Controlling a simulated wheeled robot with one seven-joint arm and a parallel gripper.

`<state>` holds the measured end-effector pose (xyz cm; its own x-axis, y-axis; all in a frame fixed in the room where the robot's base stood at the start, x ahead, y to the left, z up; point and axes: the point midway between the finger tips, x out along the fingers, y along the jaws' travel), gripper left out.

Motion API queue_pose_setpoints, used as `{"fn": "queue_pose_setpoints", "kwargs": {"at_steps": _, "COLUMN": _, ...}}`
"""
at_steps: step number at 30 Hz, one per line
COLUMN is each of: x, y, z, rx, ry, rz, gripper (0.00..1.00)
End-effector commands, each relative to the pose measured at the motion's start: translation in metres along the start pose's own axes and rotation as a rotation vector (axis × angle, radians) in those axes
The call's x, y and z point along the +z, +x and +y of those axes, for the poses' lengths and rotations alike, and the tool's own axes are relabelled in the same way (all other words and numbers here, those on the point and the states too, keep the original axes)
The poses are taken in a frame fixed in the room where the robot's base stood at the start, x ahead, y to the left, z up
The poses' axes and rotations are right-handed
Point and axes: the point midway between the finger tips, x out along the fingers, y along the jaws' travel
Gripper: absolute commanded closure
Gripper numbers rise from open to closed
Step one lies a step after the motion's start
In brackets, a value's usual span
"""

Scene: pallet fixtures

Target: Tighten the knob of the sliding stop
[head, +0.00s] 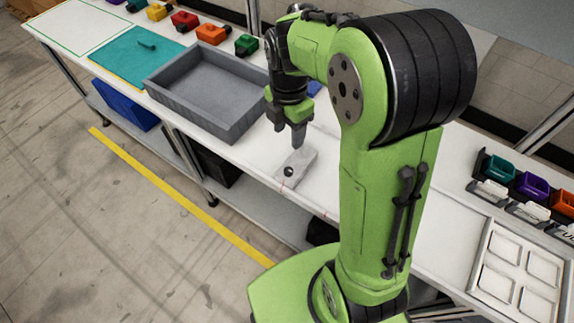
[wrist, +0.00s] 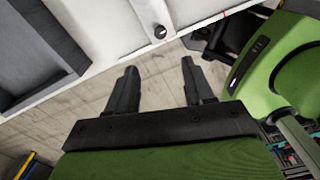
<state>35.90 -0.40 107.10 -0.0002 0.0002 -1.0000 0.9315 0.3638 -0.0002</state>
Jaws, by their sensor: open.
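The sliding stop (head: 300,160) is a light grey block on the white bench near its front edge. Its small round black knob (head: 289,171) faces up at the block's near end. In the wrist view the knob (wrist: 160,31) shows on the pale block (wrist: 148,12), beyond the fingertips. My gripper (head: 298,143) hangs fingers down above the block's far end, apart from the knob. In the wrist view its two dark fingers (wrist: 159,68) are spread with nothing between them.
A grey open tray (head: 205,120) stands left of the stop, its wall close to my gripper. A pale compartment tray (head: 478,287) is at right. Thin red marks run on the bench by the stop.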

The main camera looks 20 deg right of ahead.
Motion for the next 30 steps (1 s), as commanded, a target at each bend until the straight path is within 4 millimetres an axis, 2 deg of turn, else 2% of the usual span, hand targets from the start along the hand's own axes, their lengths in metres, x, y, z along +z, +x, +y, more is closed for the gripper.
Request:
{"fn": "queue_pose_setpoints", "kwargs": {"at_steps": 12, "x": -0.001, "y": 0.104, "z": -0.002, "rx": -0.005, "ry": 0.004, "rz": 0.003, "gripper": 0.48}}
{"fn": "queue_pose_setpoints", "kwargs": {"at_steps": 18, "x": 0.000, "y": 0.142, "z": -0.002, "rx": -0.004, "ry": 0.006, "rz": 0.001, "gripper": 0.48}}
{"fn": "queue_pose_setpoints", "kwargs": {"at_steps": 22, "x": 0.000, "y": 0.152, "z": -0.001, "rx": -0.002, "ry": 0.006, "rz": 0.000, "gripper": 0.48}}
{"fn": "queue_pose_setpoints", "kwargs": {"at_steps": 29, "x": 0.000, "y": 0.152, "z": -0.001, "rx": 0.001, "ry": 0.006, "rz": -0.001, "gripper": 0.48}}
{"fn": "queue_pose_setpoints", "kwargs": {"at_steps": 30, "x": 0.000, "y": 0.152, "z": -0.001, "rx": 0.001, "ry": 0.006, "rz": -0.001, "gripper": 0.51}}
